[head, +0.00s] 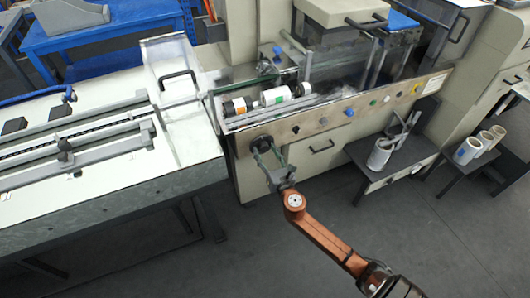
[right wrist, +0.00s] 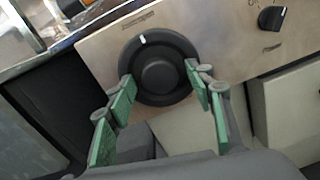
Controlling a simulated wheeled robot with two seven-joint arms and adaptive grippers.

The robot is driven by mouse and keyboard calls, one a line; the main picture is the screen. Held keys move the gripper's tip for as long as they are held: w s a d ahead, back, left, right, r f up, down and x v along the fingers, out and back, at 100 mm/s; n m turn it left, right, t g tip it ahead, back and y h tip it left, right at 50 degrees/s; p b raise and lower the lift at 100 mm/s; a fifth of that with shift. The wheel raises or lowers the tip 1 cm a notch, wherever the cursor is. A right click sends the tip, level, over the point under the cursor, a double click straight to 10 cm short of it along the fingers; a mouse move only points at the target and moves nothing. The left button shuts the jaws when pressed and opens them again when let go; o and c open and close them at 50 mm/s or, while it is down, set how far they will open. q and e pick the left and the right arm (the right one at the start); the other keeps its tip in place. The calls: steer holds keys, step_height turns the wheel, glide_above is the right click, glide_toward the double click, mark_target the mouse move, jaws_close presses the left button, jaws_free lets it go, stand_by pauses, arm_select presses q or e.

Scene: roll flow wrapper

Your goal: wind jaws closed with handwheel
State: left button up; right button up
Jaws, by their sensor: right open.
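The handwheel (head: 263,142) is a round black knob on the front panel of the wrapper. In the right wrist view the handwheel (right wrist: 159,65) shows a raised hub and a white mark near the top of its rim. My right gripper (head: 266,152) is open at the handwheel, its green-padded fingers pointing at it. In the right wrist view the gripper's fingers (right wrist: 160,88) lie to the left and right of the wheel's lower part. I cannot tell whether they touch the rim. The jaws that the wheel moves cannot be made out. My left gripper is not in view.
A black selector knob (right wrist: 272,18) sits right of the handwheel on the panel (head: 335,115), with several coloured buttons further right. A long white conveyor table (head: 100,195) stands at left. The floor (head: 400,240) in front is clear.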

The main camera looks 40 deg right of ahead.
steer(key=c, duration=1.1)
steer(key=shift+c, duration=0.3)
